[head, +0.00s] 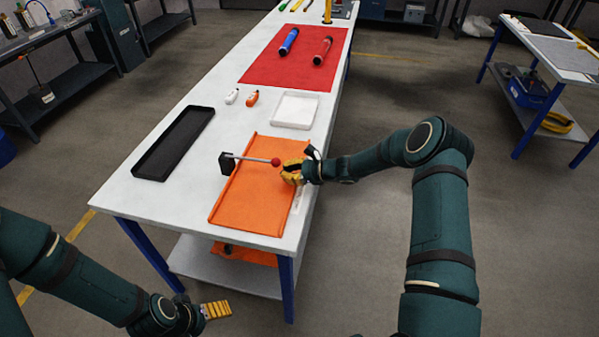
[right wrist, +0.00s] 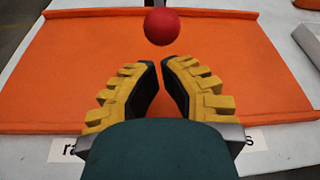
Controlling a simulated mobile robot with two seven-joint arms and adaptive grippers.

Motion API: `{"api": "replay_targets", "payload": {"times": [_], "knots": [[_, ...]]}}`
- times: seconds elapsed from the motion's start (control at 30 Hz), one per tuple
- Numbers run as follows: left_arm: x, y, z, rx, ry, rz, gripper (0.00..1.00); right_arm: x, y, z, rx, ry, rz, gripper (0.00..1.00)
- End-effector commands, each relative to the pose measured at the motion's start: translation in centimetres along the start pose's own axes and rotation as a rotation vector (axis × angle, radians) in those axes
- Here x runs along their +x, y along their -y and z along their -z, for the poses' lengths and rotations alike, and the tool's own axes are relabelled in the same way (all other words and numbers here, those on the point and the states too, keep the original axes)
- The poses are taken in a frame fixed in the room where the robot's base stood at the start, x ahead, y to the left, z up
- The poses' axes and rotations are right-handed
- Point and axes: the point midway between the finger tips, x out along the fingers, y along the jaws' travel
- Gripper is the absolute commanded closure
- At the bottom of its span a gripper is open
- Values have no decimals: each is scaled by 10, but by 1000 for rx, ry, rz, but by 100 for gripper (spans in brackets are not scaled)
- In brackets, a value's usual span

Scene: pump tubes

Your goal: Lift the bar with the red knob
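The bar (head: 250,159) is a thin grey rod with a red knob (head: 276,162) on its right end and a black block (head: 227,164) at its left end. It extends across the orange tray (head: 245,212). My right gripper (head: 288,171) is just right of the knob. In the right wrist view the red knob (right wrist: 162,27) is beyond the yellow fingertips (right wrist: 160,64), which are apart with a narrow, empty gap. My left gripper (head: 222,309) hangs below table height at the bottom; its finger gap is not clear.
A black tray (head: 174,144) lies left of the orange one. A white tray (head: 295,111) and small white and orange bottles (head: 252,98) are behind it. A red mat (head: 270,67) holds blue and red tubes (head: 289,41). The white table's (head: 150,202) front left corner is clear.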

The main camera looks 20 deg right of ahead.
Motion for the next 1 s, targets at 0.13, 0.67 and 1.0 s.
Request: {"api": "replay_targets", "payload": {"times": [0.13,0.67,1.0], "knots": [[2,1,-1,1,2,0,19,17,0,0,0,0,0,100],[1,0,-1,1,2,0,19,24,0,-1,0,-2,0,100],[-10,-4,4,-3,-9,1,19,17,4,-11,-5,-59,-11,100]]}}
